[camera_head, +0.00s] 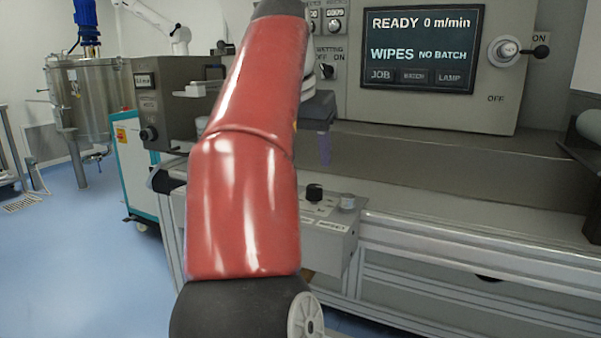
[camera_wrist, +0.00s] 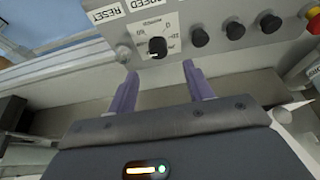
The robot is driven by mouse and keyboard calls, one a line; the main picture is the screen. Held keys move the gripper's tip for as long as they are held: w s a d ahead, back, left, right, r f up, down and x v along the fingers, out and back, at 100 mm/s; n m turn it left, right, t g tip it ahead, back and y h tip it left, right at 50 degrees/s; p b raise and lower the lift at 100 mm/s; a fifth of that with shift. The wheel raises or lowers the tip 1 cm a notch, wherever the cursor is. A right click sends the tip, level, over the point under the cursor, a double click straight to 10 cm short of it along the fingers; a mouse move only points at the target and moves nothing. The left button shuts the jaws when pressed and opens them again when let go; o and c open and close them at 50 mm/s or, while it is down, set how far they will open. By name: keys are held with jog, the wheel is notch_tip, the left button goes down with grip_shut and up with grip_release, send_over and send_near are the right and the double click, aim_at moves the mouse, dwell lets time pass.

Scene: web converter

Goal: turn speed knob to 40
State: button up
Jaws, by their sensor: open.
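The speed knob (camera_wrist: 157,47) is a small black dial with a printed scale on a grey control panel (camera_wrist: 100,28). The SPEED label appears upside down in the wrist view. A pale mark shows on the knob, but the value it points to is too small to read. In the head view the black knob (camera_head: 314,192) stands on the panel box beside a silver button. My gripper (camera_wrist: 160,70) is open and empty, its two purple fingers apart. The knob appears just beyond and between the fingertips, with no visible contact. In the head view one purple finger (camera_head: 323,148) shows above the panel.
The RESET button (camera_wrist: 122,52) is close beside the knob. Several black buttons (camera_wrist: 200,37) and a red button (camera_wrist: 312,20) line the other side. The display (camera_head: 420,50) reads READY 0 m/min. A machine ledge (camera_head: 420,160) lies behind the panel.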

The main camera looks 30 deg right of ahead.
aim_at(314, 187)
jog(key=x, duration=0.7)
jog(key=shift+s+d+f+b, duration=0.1)
jog(key=shift+d+f+b, duration=0.15)
jog(key=shift+b, duration=0.15)
jog(key=shift+c, duration=0.4)
jog(key=c, duration=0.9)
